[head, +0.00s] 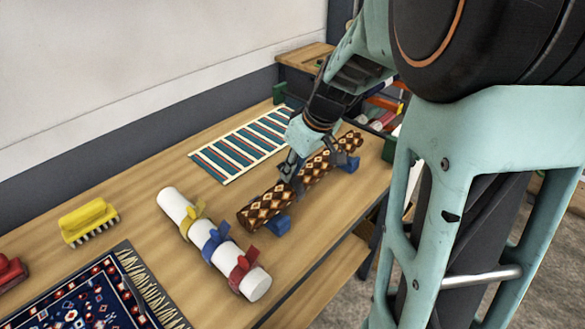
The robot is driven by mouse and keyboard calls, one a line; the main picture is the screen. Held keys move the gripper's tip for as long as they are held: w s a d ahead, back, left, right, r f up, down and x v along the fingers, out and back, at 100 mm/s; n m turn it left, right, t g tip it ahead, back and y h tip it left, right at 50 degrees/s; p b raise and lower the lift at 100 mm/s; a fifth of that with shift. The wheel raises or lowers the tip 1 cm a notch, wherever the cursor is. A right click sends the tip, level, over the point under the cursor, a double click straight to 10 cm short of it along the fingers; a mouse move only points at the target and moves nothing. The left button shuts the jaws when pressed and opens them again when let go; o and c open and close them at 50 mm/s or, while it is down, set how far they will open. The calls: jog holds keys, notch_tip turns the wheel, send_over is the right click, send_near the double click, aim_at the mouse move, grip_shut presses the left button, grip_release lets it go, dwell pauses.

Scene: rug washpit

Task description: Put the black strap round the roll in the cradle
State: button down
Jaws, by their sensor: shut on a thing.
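The patterned brown, orange and cream roll (263,208) lies in a blue cradle (278,224), whose other support (349,164) shows under its far end. My gripper (297,174) is over the middle of the roll, pointing down. It is shut on a dark piece that looks like the black strap (298,187), at the roll's surface. The gripper and its shadowed parts hide much of the strap. I cannot tell whether the strap passes round the roll or only rests against it. Another dark grey part shows farther along the roll, and I cannot tell what it is.
A white tube (173,204) bearing yellow (192,215), blue (215,239) and red (243,264) straps lies left of the cradle. A striped rug (240,145) lies behind. A yellow brush (88,220), a red object (10,272) and a dark patterned rug (85,303) are at left.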

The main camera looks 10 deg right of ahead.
jog(key=c, duration=1.7)
grip_release()
jog(key=shift+c, duration=0.2)
jog(key=shift+r, duration=0.1)
